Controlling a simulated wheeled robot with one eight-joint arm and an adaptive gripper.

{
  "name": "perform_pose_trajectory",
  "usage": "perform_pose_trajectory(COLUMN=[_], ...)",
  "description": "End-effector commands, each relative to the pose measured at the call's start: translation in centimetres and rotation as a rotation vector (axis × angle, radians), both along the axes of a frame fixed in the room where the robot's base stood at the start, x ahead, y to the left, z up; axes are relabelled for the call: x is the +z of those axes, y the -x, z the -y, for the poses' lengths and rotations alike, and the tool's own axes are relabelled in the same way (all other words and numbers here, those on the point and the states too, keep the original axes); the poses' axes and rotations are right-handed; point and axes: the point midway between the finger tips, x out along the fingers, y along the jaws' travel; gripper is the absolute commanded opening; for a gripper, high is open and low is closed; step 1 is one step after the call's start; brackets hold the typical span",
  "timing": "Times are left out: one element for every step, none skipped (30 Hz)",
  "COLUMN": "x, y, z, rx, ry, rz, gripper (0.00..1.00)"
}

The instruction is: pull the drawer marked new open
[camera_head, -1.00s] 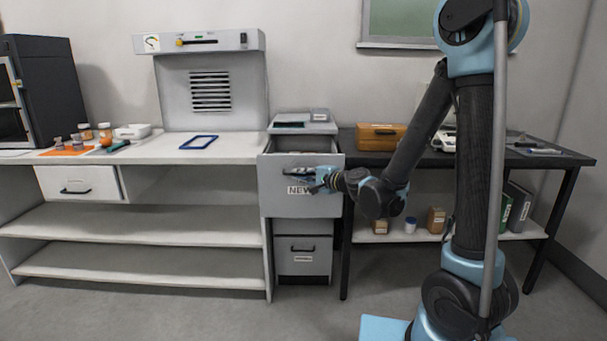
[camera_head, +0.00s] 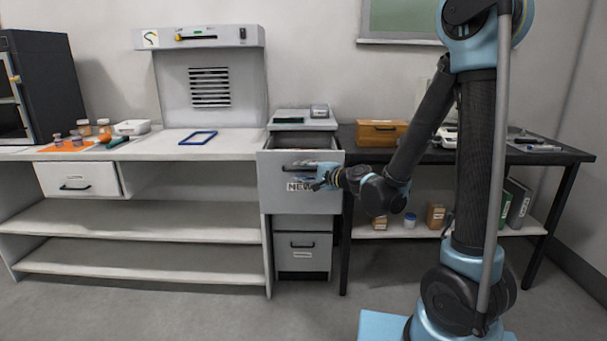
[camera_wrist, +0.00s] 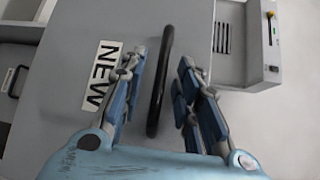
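The drawer marked NEW (camera_head: 272,203) is the upper drawer of the grey cabinet in the middle and stands pulled out, its inside showing over the front's top edge. Its grey front also fills much of the wrist view (camera_wrist: 70,60), with the NEW label beside the handle. The black bar handle (camera_wrist: 160,80) lies between my gripper's two blue fingers, with gaps on both sides. My gripper (camera_wrist: 158,85) is open around the handle. In the head view my gripper (camera_head: 316,180) is at the drawer front, partly covering the label.
A second drawer (camera_head: 302,262) below is closed. A white bench (camera_head: 150,150) with a white drawer stands left, a black table (camera_head: 545,155) right, with a wooden box (camera_head: 382,133) on it. Floor in front of the cabinet is clear.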

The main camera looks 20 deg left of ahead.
Motion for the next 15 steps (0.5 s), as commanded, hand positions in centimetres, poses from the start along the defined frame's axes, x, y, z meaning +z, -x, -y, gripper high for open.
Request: perform_pose_trajectory(x=[0.1,0.1,0.1,0.2,0.2,0.3,0.4,0.4,0.5,0.6,0.6,0.7,0.8,0.8,0.9], y=[0.2,0.3,0.5,0.7,1.0,1.3,1.5,1.7,2.0,2.2,2.5,2.8,3.0,3.2,3.5], z=[0.3,0.5,0.8,1.1,1.4,1.9,2.3,2.7,3.3,3.6,4.0,4.5,4.9,5.3,5.8], rx=[0.000,0.000,0.000,0.000,0.001,0.002,0.002,0.001,0.000,0.000,0.001,0.001,0.000,0.000,-0.001], ry=[0.000,-0.001,-0.001,-0.001,-0.001,0.000,0.000,0.001,-0.001,-0.001,-0.001,0.001,0.001,0.000,0.000], rz=[0.000,-0.001,-0.001,-0.001,-0.001,-0.001,-0.001,-0.001,-0.001,-0.001,-0.001,-0.001,-0.001,0.000,0.000], gripper=[0.30,0.30,0.30,0.30,0.30,0.30,0.30,0.30,0.30,0.30,0.30,0.30,0.30,0.30,0.30])
